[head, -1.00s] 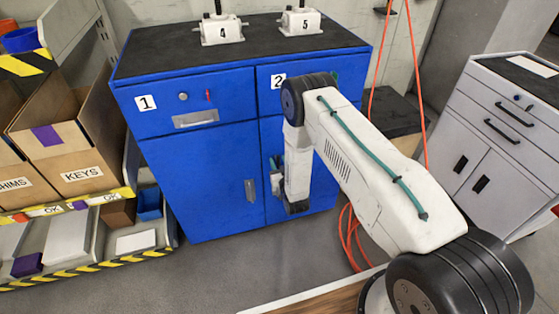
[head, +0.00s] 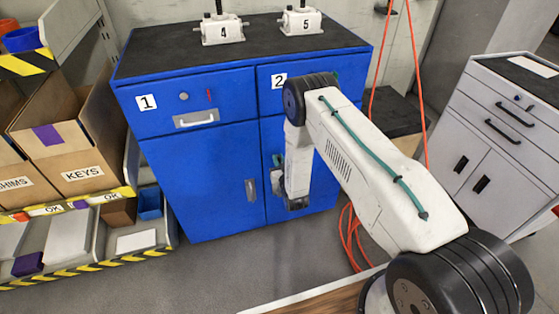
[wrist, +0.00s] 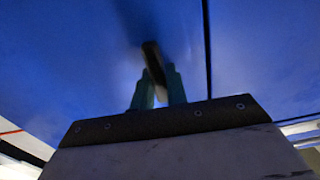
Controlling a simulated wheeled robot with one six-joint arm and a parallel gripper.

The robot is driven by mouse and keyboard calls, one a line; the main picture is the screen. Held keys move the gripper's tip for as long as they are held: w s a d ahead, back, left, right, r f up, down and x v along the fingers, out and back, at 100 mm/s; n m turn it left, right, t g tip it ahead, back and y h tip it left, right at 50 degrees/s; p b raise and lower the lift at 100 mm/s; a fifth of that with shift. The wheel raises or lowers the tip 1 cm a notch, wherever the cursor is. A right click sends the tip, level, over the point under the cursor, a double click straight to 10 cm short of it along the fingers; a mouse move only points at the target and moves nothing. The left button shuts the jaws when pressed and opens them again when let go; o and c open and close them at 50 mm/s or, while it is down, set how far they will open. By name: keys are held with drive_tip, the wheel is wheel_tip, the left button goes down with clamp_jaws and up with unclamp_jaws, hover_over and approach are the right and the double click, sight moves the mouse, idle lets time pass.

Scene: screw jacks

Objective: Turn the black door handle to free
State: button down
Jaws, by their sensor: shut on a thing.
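The blue cabinet (head: 200,180) stands ahead with two lower doors under drawers labelled 1 and 2. My gripper (head: 277,162) is at the right-hand door, and my wrist and arm hide much of that door in the head view. In the wrist view, my gripper's green fingers (wrist: 158,88) are shut on the black door handle (wrist: 152,58). The handle sticks out beyond the fingertips and looks slightly tilted against the blue door face. Its full length and exact angle are hidden or blurred.
Jacks 4 (head: 222,31) and 5 (head: 301,22) stand on the cabinet top. A shelf with cardboard boxes (head: 70,150) is at left, a grey cabinet (head: 490,140) at right. An orange hose (head: 350,235) hangs behind my arm.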

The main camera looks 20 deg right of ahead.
drive_tip(key=m, duration=0.4)
drive_tip(key=shift+d+f+m, duration=0.1)
drive_tip(key=shift+d+m, duration=0.2)
drive_tip(key=shift+m, duration=0.1)
drive_tip(key=shift+d+f+m, duration=0.1)
drive_tip(key=shift+f+m, duration=0.05)
drive_tip(key=shift+m, duration=1.95)
drive_tip(key=shift+d+f+m, duration=0.1)
drive_tip(key=shift+f+m, duration=0.05)
drive_tip(key=shift+m, duration=1.95)
drive_tip(key=shift+d+f+m, duration=0.1)
drive_tip(key=shift+f+m, duration=0.05)
drive_tip(key=shift+m, duration=1.95)
drive_tip(key=shift+a, duration=0.1)
drive_tip(key=c, duration=1.4)
unclamp_jaws()
